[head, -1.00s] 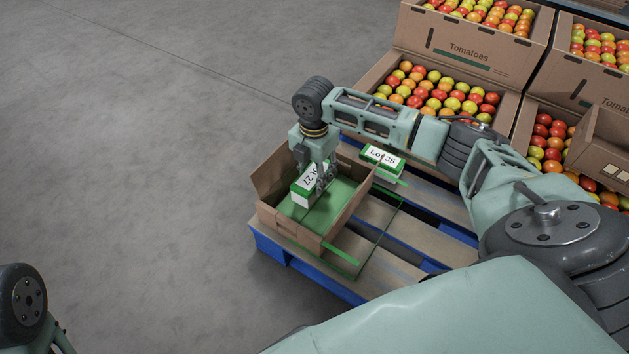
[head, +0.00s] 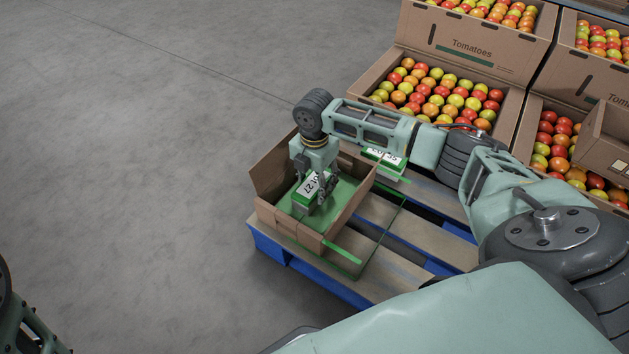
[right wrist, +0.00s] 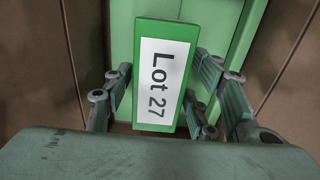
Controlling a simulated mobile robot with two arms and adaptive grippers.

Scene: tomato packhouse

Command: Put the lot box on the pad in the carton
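The lot box (head: 303,203), green and white with a "Lot 27" label, is inside the open brown carton (head: 290,232). My right gripper (head: 318,190) reaches down into the carton, shut on this box. In the right wrist view the box (right wrist: 160,75) sits between the fingers (right wrist: 158,90), which meet its two sides. The green pad (head: 345,192) covers the carton floor. The box is at or just above the pad; I cannot tell whether it touches. My left gripper is not in view, only part of my left arm at the lower left.
The carton stands on a blue pallet (head: 300,273) with wooden slats and a green outline (head: 385,232). A second lot box, Lot 35 (head: 384,160), lies behind, partly hidden by my right arm. Tomato cartons (head: 455,45) stand at the back right. The floor at left is clear.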

